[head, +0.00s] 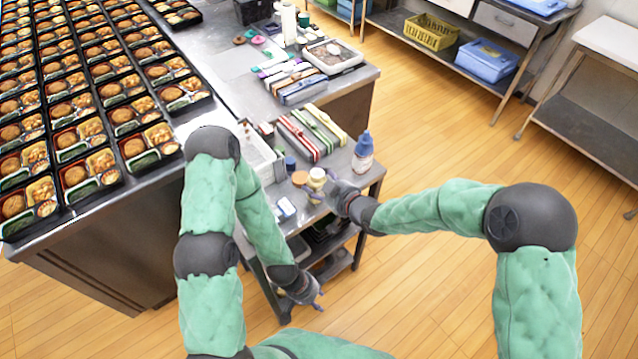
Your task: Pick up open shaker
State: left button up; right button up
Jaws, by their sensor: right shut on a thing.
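A small shaker-like container with a pale yellow top (317,174) is at the right front part of the small steel table. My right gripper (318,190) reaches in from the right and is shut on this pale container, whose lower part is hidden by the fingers. I cannot see inside it or tell whether it is lifted. A similar container with an orange-brown top (299,179) stands close to its left. My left gripper (316,297) hangs low in front of the table, away from the containers; its fingers are too small to judge.
A white bottle with a blue cap (363,152) stands near the table's right edge, close to my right gripper. A dark blue jar (290,163) and a white tray (262,158) are to the left. Bento trays (84,134) fill the left counter. Floor on the right is clear.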

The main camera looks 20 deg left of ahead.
aim_at(323, 178)
jog(key=shift+r, duration=0.5)
notch_tip(323, 178, up, 3)
jog(key=shift+f+p, duration=0.2)
jog(key=shift+p, duration=0.3)
jog(key=s+a+r+p, duration=0.2)
jog(key=s+r+p, duration=0.1)
jog(key=s+r, duration=0.6)
jog(key=s, duration=0.4)
jog(key=shift+s+r, duration=0.15)
jog(key=shift+s, duration=0.25)
jog(key=o, duration=0.6)
